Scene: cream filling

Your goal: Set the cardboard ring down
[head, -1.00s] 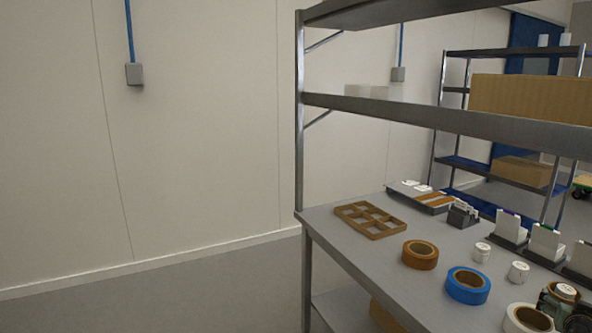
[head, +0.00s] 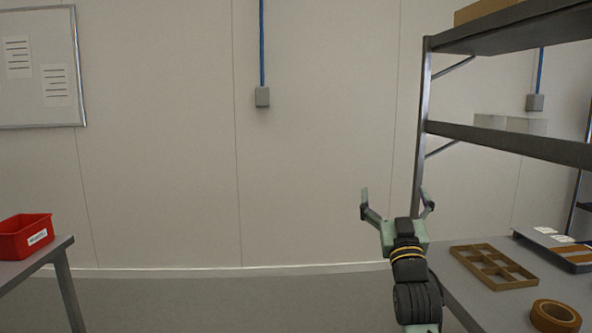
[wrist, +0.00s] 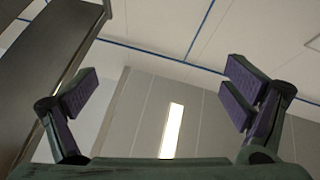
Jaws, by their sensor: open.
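My gripper (head: 395,197) is raised in front of the wall, left of the shelf unit's post, with its fingers spread and nothing between them. In the wrist view my gripper (wrist: 160,92) also shows wide apart, empty pads facing a wall and ceiling. A brown ring-shaped roll (head: 536,316) lies flat on the workbench at the lower right, partly cut by the picture edge and well away from my gripper. I cannot tell whether it is the cardboard ring. No other ring shows in either current view.
The grey workbench (head: 456,289) holds a brown compartment tray (head: 492,266) and a flat tray with labels (head: 553,238). Metal shelves (head: 500,142) rise above it. At left, a red bin (head: 22,238) stands on another table (head: 50,246). Clear floor lies between the tables.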

